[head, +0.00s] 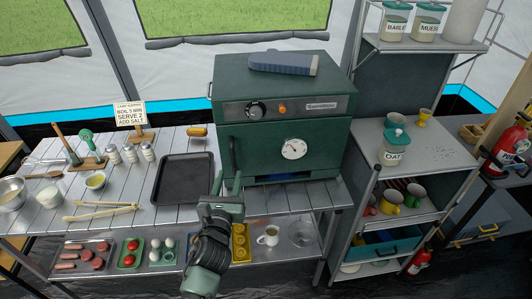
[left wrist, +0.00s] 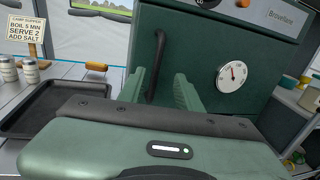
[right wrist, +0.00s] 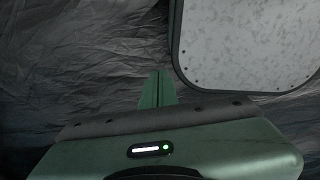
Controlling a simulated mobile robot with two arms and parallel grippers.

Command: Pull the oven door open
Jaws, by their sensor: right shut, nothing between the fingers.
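The green oven (head: 262,142) stands on the slatted table, and its front door appears shut. A round white dial (head: 293,149) is on the door; it also shows in the left wrist view (left wrist: 231,75). The dark vertical door handle (left wrist: 158,62) is at the door's left side. My left gripper (head: 228,180) is in front of the oven's lower left. In the left wrist view (left wrist: 160,88) its fingers are open, and the handle appears between them; contact cannot be told. My right gripper (right wrist: 157,88) is shut and empty, seen only in the right wrist view.
A black tray (head: 184,180) lies left of the oven, near my left gripper. A dark flat-topped object (head: 283,64) rests on the oven. A metal shelf unit (head: 408,210) with mugs stands at right. Lower-shelf items include a yellow tray (head: 240,242) and a white mug (head: 269,236).

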